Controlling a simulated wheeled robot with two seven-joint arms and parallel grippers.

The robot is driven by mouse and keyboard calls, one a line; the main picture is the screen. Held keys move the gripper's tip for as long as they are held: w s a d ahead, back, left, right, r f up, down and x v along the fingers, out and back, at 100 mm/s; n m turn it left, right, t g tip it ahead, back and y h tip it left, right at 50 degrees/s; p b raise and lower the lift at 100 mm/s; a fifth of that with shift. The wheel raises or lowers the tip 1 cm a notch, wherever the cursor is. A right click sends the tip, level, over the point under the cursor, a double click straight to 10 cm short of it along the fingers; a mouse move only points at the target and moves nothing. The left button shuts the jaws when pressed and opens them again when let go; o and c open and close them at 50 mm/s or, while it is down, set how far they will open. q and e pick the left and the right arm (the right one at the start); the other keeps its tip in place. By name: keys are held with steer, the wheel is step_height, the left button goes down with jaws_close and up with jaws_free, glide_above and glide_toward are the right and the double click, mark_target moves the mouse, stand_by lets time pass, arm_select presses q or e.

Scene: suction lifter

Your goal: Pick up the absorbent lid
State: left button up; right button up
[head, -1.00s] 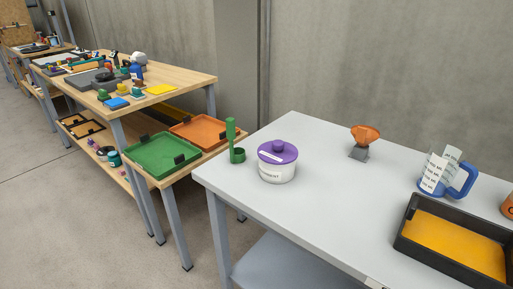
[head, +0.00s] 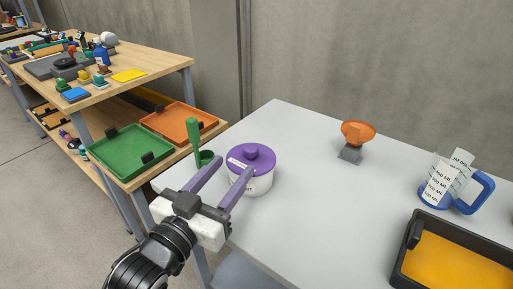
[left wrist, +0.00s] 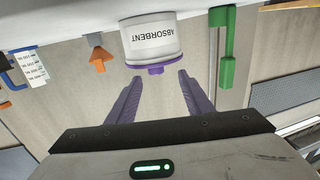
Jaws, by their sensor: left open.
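The purple absorbent lid (head: 249,157), with a round knob on top, sits on a white tub (head: 259,184) near the left edge of the grey table. In the left wrist view the picture is upside down. There the tub (left wrist: 152,42) reads "ABSORBENT", and the lid (left wrist: 154,67) shows as a purple rim with its knob towards my fingers. My left gripper (head: 226,173) is open and empty, its purple fingers in front of the tub and partly overlapping it in the head view. In the wrist view the fingers (left wrist: 154,88) point towards the lid, apart from it. My right gripper is not in view.
An orange funnel (head: 357,133) on a grey stand, a blue-handled measuring jug (head: 462,207) and a black tray (head: 408,262) with an orange inside stand further right. The table's middle is clear.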

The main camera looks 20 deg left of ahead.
mark_target(248, 152)
arm_select(q)
steer(key=shift+w+d+r, duration=0.1)
steer(key=shift+w, duration=0.45)
steer(key=shift+w+d+r, duration=0.1)
steer(key=shift+w, duration=0.4)
steer(key=shift+w+d, duration=0.1)
steer(key=shift+w, duration=0.25)
steer(key=w, duration=0.2)
steer(key=w+d, duration=0.1)
steer(key=w, duration=0.1)
steer(key=shift+w+d+r+p, duration=0.15)
steer(key=shift+w+d+p, duration=0.05)
steer(key=shift+w+p, duration=0.15)
steer(key=shift+w, duration=0.35)
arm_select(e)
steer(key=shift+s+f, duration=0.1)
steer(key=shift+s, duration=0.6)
arm_select(q)
steer(key=shift+c, duration=0.2)
steer(key=c, duration=1.1)
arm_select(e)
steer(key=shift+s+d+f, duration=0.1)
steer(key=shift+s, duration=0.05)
